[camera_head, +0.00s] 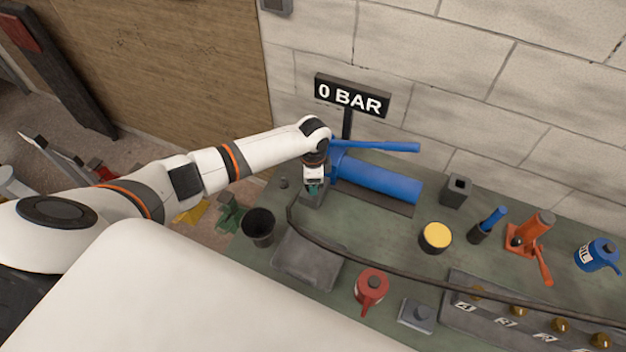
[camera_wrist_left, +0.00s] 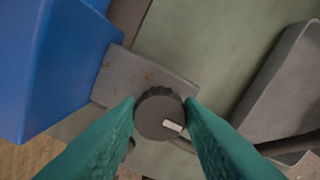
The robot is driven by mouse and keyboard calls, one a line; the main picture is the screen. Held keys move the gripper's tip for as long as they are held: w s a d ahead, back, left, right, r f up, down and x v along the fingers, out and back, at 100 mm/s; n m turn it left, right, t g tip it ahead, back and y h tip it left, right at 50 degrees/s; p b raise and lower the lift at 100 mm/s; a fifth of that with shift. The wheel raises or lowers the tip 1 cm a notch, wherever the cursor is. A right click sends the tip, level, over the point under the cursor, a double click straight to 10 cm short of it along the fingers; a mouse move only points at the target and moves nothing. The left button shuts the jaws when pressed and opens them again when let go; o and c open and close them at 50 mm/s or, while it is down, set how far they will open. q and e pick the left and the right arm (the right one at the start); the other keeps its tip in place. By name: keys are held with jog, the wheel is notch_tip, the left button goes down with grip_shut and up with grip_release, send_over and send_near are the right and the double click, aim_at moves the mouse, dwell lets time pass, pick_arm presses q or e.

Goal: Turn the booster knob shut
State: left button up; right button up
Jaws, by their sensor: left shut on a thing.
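The booster knob (camera_wrist_left: 158,112) is dark grey, round and ridged, with a white pointer mark at its lower right in the left wrist view. It sits on a grey metal block (camera_wrist_left: 145,78). My left gripper (camera_wrist_left: 161,114) is shut on the knob, one green fingertip on each side. In the head view my left gripper (camera_head: 314,189) points down at the bench beside the blue booster (camera_head: 380,181), and it hides the knob there. The booster has a blue lever (camera_head: 375,146) along its top. A black sign (camera_head: 350,97) behind it reads "0 BAR". My right gripper is not in view.
A black hose (camera_head: 380,259) runs from near the block along the green bench (camera_head: 480,262). A black cup (camera_head: 258,226), grey tray (camera_head: 305,259), yellow-topped tin (camera_head: 436,237), red can (camera_head: 371,287) and orange jack (camera_head: 530,232) stand around. A block wall rises behind.

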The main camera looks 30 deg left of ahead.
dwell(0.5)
pick_arm(q)
jog(key=o, duration=1)
jog(key=shift+c, duration=0.2)
notch_tip(320, 180, up, 12)
jog(key=b, duration=0.2)
jog(key=shift+b, duration=0.35)
